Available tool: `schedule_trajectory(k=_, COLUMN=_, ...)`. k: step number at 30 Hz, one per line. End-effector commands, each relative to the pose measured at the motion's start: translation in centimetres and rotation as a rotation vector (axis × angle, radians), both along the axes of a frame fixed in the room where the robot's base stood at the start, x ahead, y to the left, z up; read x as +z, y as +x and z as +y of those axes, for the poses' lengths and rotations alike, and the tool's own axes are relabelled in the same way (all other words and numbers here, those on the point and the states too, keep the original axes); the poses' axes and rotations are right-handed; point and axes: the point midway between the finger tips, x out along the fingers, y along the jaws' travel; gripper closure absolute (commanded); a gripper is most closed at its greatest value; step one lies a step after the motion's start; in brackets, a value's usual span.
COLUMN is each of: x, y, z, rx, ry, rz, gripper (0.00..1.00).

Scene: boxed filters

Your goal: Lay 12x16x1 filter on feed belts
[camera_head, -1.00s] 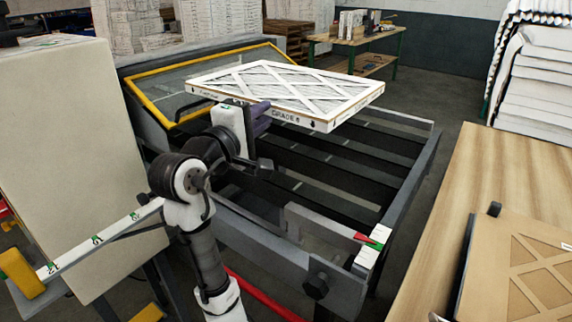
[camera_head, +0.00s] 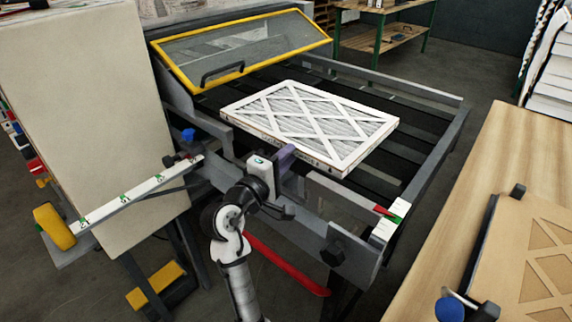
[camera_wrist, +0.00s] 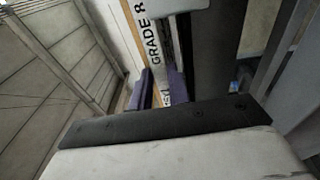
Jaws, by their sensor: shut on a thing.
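The white-framed filter (camera_head: 308,122) with a lattice face lies flat, face up, over the dark feed belts (camera_head: 422,126). In the wrist view its edge (camera_wrist: 155,45) shows printed lettering reading "GRADE" and a figure. My gripper (camera_head: 288,158) is at the filter's near edge. Its purple fingers (camera_wrist: 160,88) are on both sides of that edge, shut on it. The filter looks low over the belts; I cannot tell whether it touches them. The belts directly under it are hidden.
A yellow-framed clear guard (camera_head: 245,50) with a black handle stands tilted at the belts' back left. A grey rail (camera_head: 440,140) bounds the right side. A wooden table (camera_head: 470,200) stands at right, bearing a brown latticed panel (camera_head: 530,250). A large beige panel (camera_head: 85,130) stands at left.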

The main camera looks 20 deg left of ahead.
Motion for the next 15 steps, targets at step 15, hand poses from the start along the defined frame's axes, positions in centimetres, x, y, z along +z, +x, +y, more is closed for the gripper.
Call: schedule_trajectory(k=15, x=-2.6, y=0.0, z=0.0, rx=0.000, ry=-0.001, rz=0.000, gripper=1.00)
